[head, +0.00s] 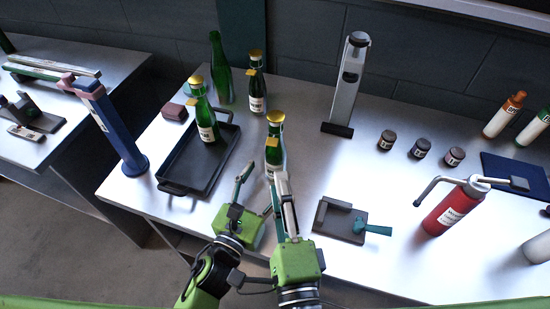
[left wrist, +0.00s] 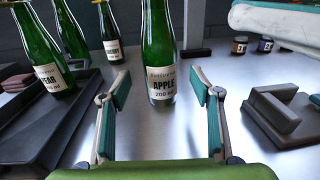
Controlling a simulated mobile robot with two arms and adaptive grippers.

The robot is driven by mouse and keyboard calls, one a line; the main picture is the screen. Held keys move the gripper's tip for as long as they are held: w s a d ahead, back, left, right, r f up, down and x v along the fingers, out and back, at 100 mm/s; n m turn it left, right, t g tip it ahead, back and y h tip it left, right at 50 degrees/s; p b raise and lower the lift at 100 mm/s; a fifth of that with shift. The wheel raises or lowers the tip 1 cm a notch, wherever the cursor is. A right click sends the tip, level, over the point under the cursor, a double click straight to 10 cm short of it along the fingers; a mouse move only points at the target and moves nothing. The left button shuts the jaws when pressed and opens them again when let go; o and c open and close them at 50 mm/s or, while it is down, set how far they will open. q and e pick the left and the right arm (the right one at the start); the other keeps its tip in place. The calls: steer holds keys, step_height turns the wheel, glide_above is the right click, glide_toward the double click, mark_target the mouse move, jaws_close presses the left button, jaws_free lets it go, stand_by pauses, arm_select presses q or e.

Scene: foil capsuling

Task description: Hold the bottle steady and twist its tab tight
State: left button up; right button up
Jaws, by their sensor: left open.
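The green APPLE bottle (head: 276,132) stands upright on the table, with a gold cap and a yellow tab (head: 271,142) on its side. In the left wrist view the bottle (left wrist: 159,50) stands centred just beyond the fingertips; its top is out of frame. My left gripper (head: 259,183) is open and empty, its fingers spread towards the bottle's lower part without visible contact. My right gripper (head: 281,182) is in front of the bottle's base and hides part of it; its fingers look close together, but their gap is unclear. A pale part fills the left wrist view's upper right.
A dark tray (head: 190,190) at left holds a PEAR bottle (head: 205,118). Another capped bottle (head: 256,88) and an uncapped bottle (head: 220,70) stand behind. A grey block with teal handle (head: 348,222) lies right, a red bottle (head: 455,208) farther right. Clear table lies between.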

mark_target(276, 158)
arm_select(q)
steer(key=x, duration=0.6)
steer(key=shift+w+d, duration=0.15)
steer(key=shift+w, duration=0.1)
steer(key=c, duration=1.6)
